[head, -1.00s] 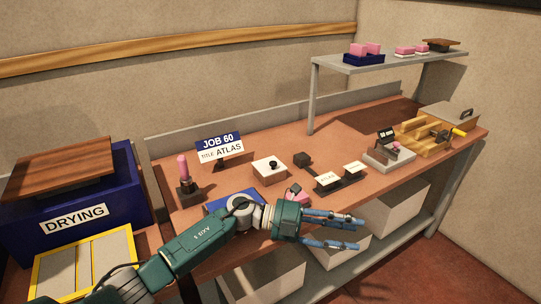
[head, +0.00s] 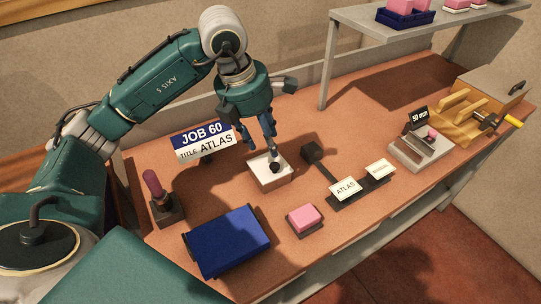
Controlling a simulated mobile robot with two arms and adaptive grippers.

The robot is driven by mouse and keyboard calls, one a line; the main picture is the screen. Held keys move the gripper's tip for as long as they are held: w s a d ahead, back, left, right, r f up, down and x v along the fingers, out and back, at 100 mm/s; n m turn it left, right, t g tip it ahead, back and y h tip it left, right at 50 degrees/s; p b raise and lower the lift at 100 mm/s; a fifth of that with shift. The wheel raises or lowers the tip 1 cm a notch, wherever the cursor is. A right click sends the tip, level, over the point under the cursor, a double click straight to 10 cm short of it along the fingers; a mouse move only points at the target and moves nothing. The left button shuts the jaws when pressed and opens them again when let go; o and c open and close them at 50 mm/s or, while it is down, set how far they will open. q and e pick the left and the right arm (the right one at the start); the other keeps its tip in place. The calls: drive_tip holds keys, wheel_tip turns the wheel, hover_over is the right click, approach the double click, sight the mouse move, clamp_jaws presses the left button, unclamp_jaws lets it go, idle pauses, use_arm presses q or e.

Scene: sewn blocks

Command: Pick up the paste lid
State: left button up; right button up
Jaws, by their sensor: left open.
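The paste lid shows as the pale top with a round black knob (head: 275,168) on a small white box (head: 268,179) in the middle of the bench. My left gripper (head: 263,150) points down over the back of this box, with its blue fingers apart and nothing held between them. One fingertip is close to the knob; whether it touches cannot be told. My right gripper is not in view.
The JOB 60 sign (head: 204,143) stands just left of my gripper. A black holder with ATLAS card (head: 344,188) lies right. A shelf (head: 400,35) rises behind.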

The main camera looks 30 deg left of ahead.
sight(275, 165)
use_arm(q)
drive_tip(key=x, duration=0.3)
drive_tip(key=shift+s+d+f, duration=0.25)
drive_tip(key=shift+f, duration=0.1)
drive_tip(key=shift+w+f+p, duration=0.1)
drive_tip(key=shift+f+p, duration=0.15)
drive_tip(key=shift+p, duration=0.05)
drive_tip(key=p+x, duration=0.2)
drive_tip(key=x, duration=0.3)
drive_tip(key=shift+w+a, duration=0.15)
drive_tip(key=shift+w, duration=0.05)
drive_tip(key=shift+f, duration=0.2)
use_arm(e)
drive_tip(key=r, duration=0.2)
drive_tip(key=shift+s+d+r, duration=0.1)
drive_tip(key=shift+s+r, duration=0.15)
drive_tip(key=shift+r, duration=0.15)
use_arm(q)
clamp_jaws()
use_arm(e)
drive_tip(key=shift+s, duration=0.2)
